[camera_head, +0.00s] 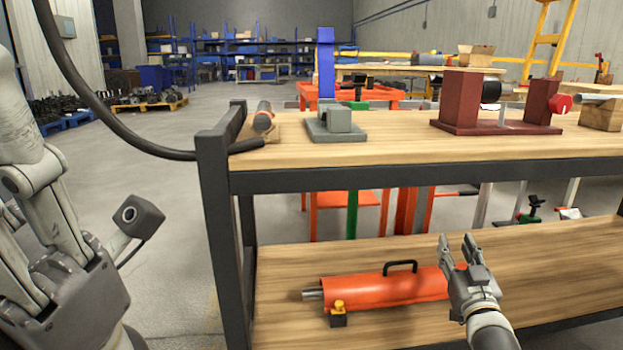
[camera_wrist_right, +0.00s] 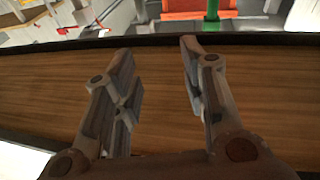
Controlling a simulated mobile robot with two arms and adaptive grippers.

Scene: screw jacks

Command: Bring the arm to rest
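My right gripper (camera_head: 458,250) is in the head view in front of the shelf, by the right end of the orange cylinder. It also shows in the right wrist view (camera_wrist_right: 158,75), with its two fingers spread apart and nothing between them. Beyond the fingers, the wrist view shows bare wood (camera_wrist_right: 275,80). In the head view, my left arm stands at the left edge; I cannot make out its fingertips.
A dark-framed workbench (camera_head: 390,178) has a wooden top and a lower shelf (camera_head: 560,265). The orange cylinder (camera_head: 370,291) with a black handle lies on the lower shelf. A grey block fixture (camera_head: 337,122) and a dark red fixture (camera_head: 463,102) stand on top. Open floor lies left.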

